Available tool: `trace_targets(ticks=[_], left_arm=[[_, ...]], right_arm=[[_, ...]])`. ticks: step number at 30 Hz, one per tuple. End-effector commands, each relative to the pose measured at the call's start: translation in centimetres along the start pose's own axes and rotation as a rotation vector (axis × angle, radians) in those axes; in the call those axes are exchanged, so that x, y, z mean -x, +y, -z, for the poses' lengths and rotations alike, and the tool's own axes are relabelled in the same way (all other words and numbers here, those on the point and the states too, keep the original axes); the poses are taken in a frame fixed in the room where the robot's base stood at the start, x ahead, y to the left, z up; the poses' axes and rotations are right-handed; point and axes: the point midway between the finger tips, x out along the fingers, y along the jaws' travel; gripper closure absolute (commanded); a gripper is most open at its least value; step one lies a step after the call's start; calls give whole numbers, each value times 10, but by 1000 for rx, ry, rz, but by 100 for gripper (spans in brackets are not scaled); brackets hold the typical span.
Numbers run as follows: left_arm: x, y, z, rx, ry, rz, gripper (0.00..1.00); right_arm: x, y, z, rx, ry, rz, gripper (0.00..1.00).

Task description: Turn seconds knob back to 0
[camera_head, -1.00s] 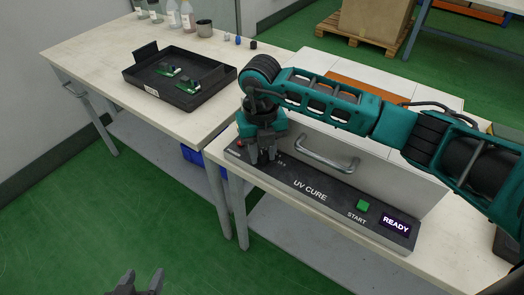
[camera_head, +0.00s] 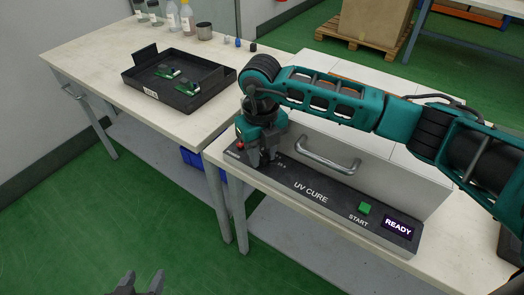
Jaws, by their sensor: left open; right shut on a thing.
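The UV cure machine (camera_head: 300,205) stands on the right bench, with a dark sloped front panel, a green START button (camera_head: 364,208) and a display (camera_head: 397,226) reading READY. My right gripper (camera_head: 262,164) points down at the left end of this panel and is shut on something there. The seconds knob is hidden by the fingers, and its setting cannot be read. A small red part (camera_head: 239,146) shows just left of the fingers. My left gripper (camera_head: 141,282) is open and empty at the bottom edge, over the floor, away from the bench.
A metal handle (camera_head: 328,157) sits on the machine's front, right of my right gripper. A black tray (camera_head: 187,100) with green circuit boards lies on the left bench (camera_head: 90,52).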

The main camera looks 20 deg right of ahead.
Motion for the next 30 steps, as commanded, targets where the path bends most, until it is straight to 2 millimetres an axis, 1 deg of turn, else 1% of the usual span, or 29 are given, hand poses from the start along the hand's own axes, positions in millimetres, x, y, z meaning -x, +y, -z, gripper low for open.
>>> trace_targets(ticks=[1,6,9,17,20,23,30], left_arm=[[0,0,0,-1,0,0,43],[0,0,0,-1,0,0,43],[0,0,0,-1,0,0,43],[0,0,0,-1,0,0,43],[0,0,1,-1,1,0,43],[1,0,2,-2,2,1,43],[3,-3,3,-4,4,6,43]], right_arm=[[1,0,0,1,-2,1,67],[1,0,0,0,-1,1,51],[0,0,0,0,-1,1,43],[3,0,0,-1,-2,0,43],[13,0,-1,-1,-5,0,43],[31,0,-1,1,-6,0,43],[85,0,-1,0,-6,1,43]])
